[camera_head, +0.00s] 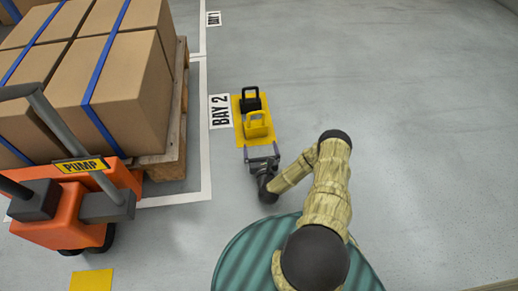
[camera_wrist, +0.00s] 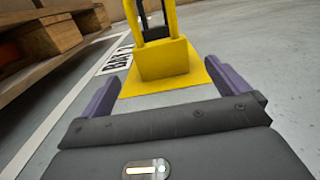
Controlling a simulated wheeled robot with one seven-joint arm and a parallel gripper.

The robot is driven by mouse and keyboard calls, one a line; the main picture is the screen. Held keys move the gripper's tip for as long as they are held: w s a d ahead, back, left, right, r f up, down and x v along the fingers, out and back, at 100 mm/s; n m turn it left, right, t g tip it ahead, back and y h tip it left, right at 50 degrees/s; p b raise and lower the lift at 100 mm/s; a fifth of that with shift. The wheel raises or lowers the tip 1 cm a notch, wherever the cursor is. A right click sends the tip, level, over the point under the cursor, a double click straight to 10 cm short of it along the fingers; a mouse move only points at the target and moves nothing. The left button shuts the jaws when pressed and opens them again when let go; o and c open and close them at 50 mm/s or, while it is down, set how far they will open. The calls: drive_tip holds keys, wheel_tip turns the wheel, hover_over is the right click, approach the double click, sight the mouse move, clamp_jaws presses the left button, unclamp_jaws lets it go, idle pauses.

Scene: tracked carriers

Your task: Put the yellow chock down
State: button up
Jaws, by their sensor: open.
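The yellow chock (camera_head: 258,125) stands upright on a yellow floor patch (camera_head: 238,108) beside the BAY 2 label. A black chock (camera_head: 251,101) stands just behind it on the same patch. My gripper (camera_head: 261,151) is low over the floor at the near side of the yellow chock. In the wrist view, my open fingers (camera_wrist: 178,95) show at left and right with the yellow chock (camera_wrist: 163,60) ahead of them. Nothing shows held between them. The chock's handle top is cut off in the wrist view.
Strapped cardboard boxes (camera_head: 128,75) stand on a wooden pallet (camera_head: 174,140) at left. An orange pump truck (camera_head: 75,215) is at lower left, near another yellow patch (camera_head: 92,280). A white BAY 2 label (camera_head: 221,111) lies left of the chocks. The floor at right is clear.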

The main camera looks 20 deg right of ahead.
drive_tip(key=w+a+r+n+g+y, duration=0.1)
drive_tip(key=a+r+n+g+y, duration=0.3)
drive_tip(key=r+n, duration=0.55)
drive_tip(key=w+a+r+n+g+y, duration=0.1)
drive_tip(key=a+r+n+g+y, duration=0.25)
drive_tip(key=n, duration=1.05)
drive_tip(key=s+a+r+n+g+h, duration=0.1)
drive_tip(key=s+a+r+n+g, duration=0.1)
drive_tip(key=s+r+n, duration=0.5)
drive_tip(key=s+a+r+n+g+h, duration=0.2)
drive_tip(key=s+r+n+g, duration=0.3)
drive_tip(key=s+r, duration=0.8)
drive_tip(key=s+n, duration=0.3)
drive_tip(key=s, duration=0.1)
drive_tip(key=shift+r, duration=0.3)
